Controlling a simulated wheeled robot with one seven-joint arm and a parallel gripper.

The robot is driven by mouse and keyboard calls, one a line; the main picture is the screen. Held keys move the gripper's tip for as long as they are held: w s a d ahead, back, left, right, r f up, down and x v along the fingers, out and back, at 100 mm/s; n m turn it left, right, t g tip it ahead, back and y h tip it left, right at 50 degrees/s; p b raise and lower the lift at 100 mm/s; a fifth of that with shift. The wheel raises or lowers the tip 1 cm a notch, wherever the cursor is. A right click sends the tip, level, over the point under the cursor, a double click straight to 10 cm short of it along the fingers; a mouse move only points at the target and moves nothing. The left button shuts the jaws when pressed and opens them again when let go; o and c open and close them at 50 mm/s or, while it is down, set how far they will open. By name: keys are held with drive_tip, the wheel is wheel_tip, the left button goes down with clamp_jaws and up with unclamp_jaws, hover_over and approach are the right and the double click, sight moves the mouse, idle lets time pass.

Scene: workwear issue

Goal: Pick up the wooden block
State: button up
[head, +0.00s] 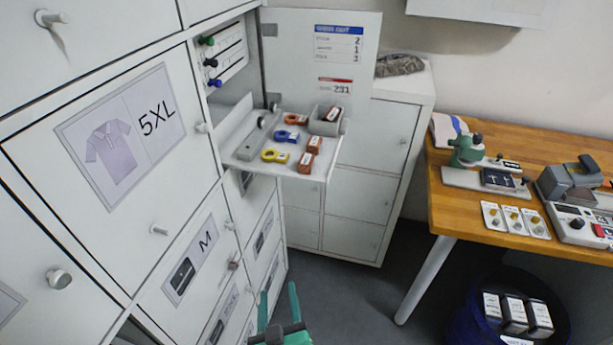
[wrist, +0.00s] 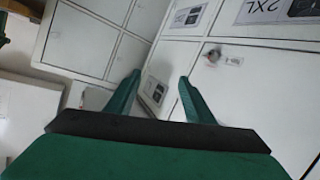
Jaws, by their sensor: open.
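Two small reddish-brown blocks with white labels, a farther one (head: 314,145) and a nearer one (head: 306,163), sit at the right of a white pull-out shelf (head: 240,161) in the head view. Another brown labelled piece (head: 333,114) is in a grey open bin (head: 323,126) behind them. I cannot tell from the picture which is wood. My gripper (head: 278,293) is open and empty, low in front of the cabinet and well below and nearer than the shelf. In the wrist view its fingers (wrist: 160,77) are apart with only cabinet fronts beyond; no block shows there.
Cabinet doors with knobs (head: 130,140) line the left. A wooden table (head: 560,145) and blue bin (head: 465,325) are right.

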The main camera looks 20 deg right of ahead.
drive_tip(key=w+d+r+m+h, duration=0.1)
drive_tip(key=w+d+r+h, duration=0.15)
drive_tip(key=w+r, duration=0.35)
drive_tip(key=m+g+h, duration=0.2)
drive_tip(key=m+g, duration=0.2)
drive_tip(key=m, duration=0.3)
approach(304, 163)
drive_tip(key=x, duration=0.5)
drive_tip(key=shift+s+d, duration=0.1)
drive_tip(key=shift+d, duration=0.15)
drive_tip(key=shift+x, duration=2.9)
drive_tip(key=shift+a, duration=0.15)
drive_tip(key=shift+c, duration=0.5)
